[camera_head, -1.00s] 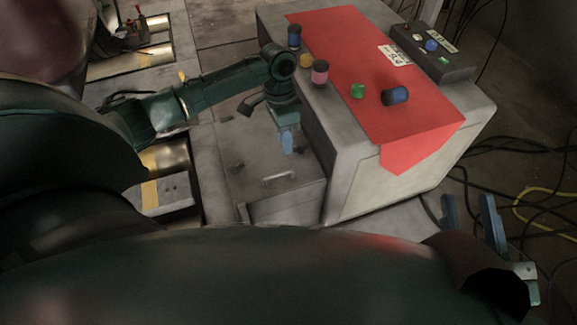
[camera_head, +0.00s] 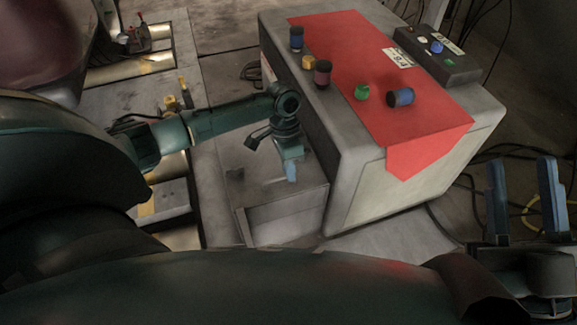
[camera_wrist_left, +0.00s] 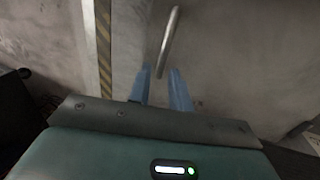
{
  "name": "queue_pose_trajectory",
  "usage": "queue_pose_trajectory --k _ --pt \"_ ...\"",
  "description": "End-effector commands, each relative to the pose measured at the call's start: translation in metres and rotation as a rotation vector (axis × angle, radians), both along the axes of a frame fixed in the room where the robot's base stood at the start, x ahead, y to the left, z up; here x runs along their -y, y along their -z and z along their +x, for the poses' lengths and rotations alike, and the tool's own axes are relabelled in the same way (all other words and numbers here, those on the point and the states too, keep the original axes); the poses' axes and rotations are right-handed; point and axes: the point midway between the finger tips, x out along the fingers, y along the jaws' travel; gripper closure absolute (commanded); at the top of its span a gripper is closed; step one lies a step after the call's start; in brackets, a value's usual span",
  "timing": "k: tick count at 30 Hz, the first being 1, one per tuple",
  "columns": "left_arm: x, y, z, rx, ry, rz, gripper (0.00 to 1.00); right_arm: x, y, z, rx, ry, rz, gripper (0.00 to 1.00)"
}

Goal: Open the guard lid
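The guard lid (camera_head: 250,192) is the flat grey top of a low box in the head view, and it looks closed. Its pale bar handle (camera_head: 275,181) lies just left of my left gripper (camera_head: 290,174). In the left wrist view the metal handle (camera_wrist_left: 169,42) runs away from my left gripper (camera_wrist_left: 160,72), its near end appearing between the two blue fingertips. The fingers are apart; whether they touch the handle I cannot tell. My right gripper (camera_head: 526,165) is open and empty at the right, away from the lid.
A large grey cabinet (camera_head: 350,200) with a red panel (camera_head: 425,115) stands right of the lid, bearing several coloured knobs and a dark control box (camera_head: 438,60). Cables (camera_head: 465,205) lie on the floor at right. Metal rollers (camera_head: 130,72) are at left.

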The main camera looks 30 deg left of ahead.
Motion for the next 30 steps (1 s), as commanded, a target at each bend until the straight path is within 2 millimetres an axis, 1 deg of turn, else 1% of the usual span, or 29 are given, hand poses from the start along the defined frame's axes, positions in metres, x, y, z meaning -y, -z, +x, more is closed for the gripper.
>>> queue_pose_trajectory --k 1,7,20,26,28,30 --pt "0.000 0.000 0.000 0.000 0.000 0.000 0.84 0.000 0.000 0.000 -0.001 0.000 0.000 0.64" --pt "0.000 0.000 0.000 0.000 0.000 0.000 1.00 0.000 0.000 0.000 -0.001 0.000 0.000 0.64" --pt "0.000 0.000 0.000 -0.001 0.001 -0.001 1.00 0.000 0.001 0.000 -0.002 0.000 0.000 0.64" --pt "-0.001 -0.006 -0.004 -0.010 0.001 -0.010 1.00 0.000 -0.005 0.001 -0.019 -0.002 0.001 0.64" --pt "-0.001 -0.011 -0.008 -0.018 0.001 -0.019 1.00 -0.001 0.009 -0.001 -0.109 0.003 0.012 0.64" --pt "-0.002 -0.018 -0.012 -0.029 0.000 -0.031 1.00 -0.002 0.019 -0.003 -0.191 0.004 0.021 0.64"
